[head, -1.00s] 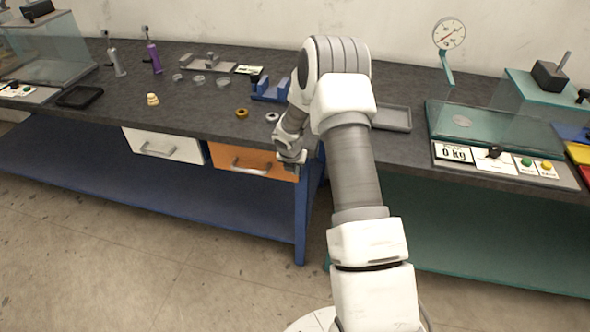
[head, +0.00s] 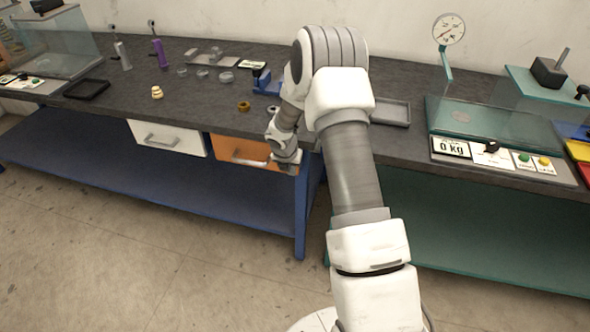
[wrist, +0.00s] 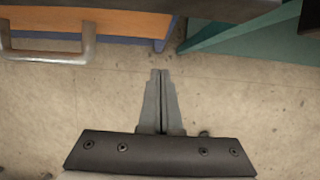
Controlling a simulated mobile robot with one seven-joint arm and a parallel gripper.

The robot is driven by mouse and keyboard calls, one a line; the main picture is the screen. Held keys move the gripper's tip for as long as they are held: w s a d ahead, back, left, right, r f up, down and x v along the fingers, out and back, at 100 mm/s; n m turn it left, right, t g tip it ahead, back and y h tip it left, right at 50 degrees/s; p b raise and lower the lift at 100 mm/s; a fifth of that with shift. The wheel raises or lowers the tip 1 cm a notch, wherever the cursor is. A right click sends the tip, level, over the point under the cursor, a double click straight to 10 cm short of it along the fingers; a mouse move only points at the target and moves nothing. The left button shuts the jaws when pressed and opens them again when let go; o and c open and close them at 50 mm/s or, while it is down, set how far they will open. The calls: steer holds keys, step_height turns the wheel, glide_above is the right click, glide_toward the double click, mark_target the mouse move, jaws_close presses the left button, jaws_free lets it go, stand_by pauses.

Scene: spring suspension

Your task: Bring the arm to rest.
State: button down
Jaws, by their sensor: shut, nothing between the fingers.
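My arm (head: 352,170) reaches up from the bottom of the head view and bends down to the left at its top. My gripper (head: 287,166) hangs in front of the orange drawer, just off the bench's front edge. In the wrist view my gripper (wrist: 161,75) shows its two fingers together, shut and empty, pointing over bare floor. The fingertips are below the orange drawer front (wrist: 125,22) in that picture and do not touch it.
The orange drawer (head: 228,152) and white drawer (head: 165,138) sit under the dark benchtop (head: 200,105). Small rings, purple and grey tools and trays stand on it. A glass-walled teal press (head: 490,125) with a 0 kg display is at right. The floor (head: 200,260) is clear.

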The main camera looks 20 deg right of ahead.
steer(key=p+v, duration=0.1)
steer(key=v, duration=0.7)
steer(key=shift+r, duration=0.45)
steer(key=s+a+r+m, duration=0.1)
steer(key=s+r+m, duration=0.35)
steer(key=r, duration=0.25)
steer(key=s+r+m+p, duration=0.1)
steer(key=s+r+m, duration=0.35)
steer(key=r, duration=0.35)
steer(key=s+a+r+m, duration=0.1)
steer(key=s+r+m, duration=0.2)
steer(key=r+m, duration=0.3)
steer(key=s+a+r+m+y, duration=0.1)
steer(key=s+a+r+m, duration=0.1)
steer(key=s, duration=0.4)
steer(key=s+a+r+m+t+p, duration=0.1)
steer(key=s+a+r+m, duration=0.1)
steer(key=s+r+m, duration=0.2)
steer(key=s+a+r+m+t+y, duration=0.1)
steer(key=s+a+r+m, duration=0.1)
steer(key=s+m, duration=0.5)
steer(key=s, duration=0.3)
steer(key=shift+a+r+m+y, duration=0.3)
steer(key=shift+a+r+m, duration=0.1)
